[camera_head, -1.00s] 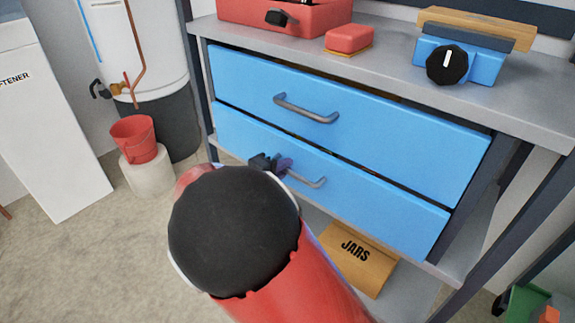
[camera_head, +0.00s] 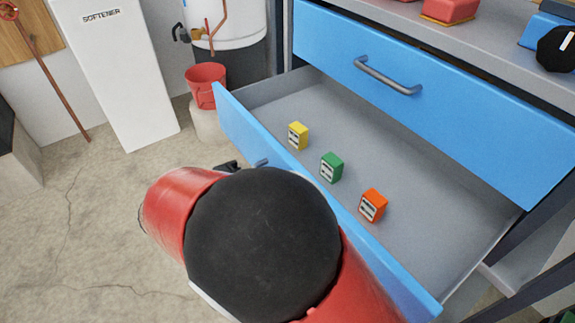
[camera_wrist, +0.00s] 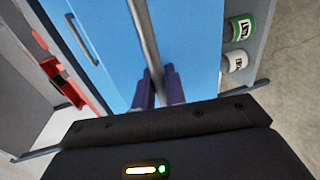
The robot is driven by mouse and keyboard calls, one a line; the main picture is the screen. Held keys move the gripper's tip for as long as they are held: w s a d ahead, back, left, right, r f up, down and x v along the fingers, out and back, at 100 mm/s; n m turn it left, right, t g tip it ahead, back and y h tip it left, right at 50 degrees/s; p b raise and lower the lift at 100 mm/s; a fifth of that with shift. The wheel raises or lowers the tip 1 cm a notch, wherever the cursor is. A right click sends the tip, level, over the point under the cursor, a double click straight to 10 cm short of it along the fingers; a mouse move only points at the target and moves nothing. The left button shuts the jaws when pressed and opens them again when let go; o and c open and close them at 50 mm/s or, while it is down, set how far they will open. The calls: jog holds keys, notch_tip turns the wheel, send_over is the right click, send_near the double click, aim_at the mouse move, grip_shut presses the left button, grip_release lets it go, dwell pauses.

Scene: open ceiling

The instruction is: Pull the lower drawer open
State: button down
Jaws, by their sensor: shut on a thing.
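The lower drawer (camera_head: 460,240) stands well out from the cabinet, with its blue front and grey inside showing in the head view. Its bar handle (camera_head: 261,163) is mostly hidden behind my arm there. In the wrist view the grey handle (camera_wrist: 144,40) runs down between the purple fingers of my gripper (camera_wrist: 158,88), in front of the blue drawer front (camera_wrist: 190,40). My gripper is shut on the handle. In the head view only a dark bit of my gripper (camera_head: 230,166) shows beside my red arm.
Yellow (camera_head: 298,136), green (camera_head: 332,167) and orange (camera_head: 373,205) blocks stand in the drawer. The upper drawer (camera_head: 440,90) is closed above it. A red bucket (camera_head: 206,85) stands behind the drawer's left end. Bare floor (camera_head: 85,230) lies at left.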

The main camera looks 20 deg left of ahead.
jog(key=shift+f+v, duration=0.15)
jog(key=shift+v, duration=0.6)
jog(key=shift+f+v, duration=0.2)
jog(key=shift+v, duration=0.6)
jog(key=c, duration=1.8)
grip_release()
jog(key=shift+s, duration=0.1)
jog(key=v, duration=0.7)
jog(key=shift+s+a, duration=0.25)
jog(key=shift+s, duration=0.1)
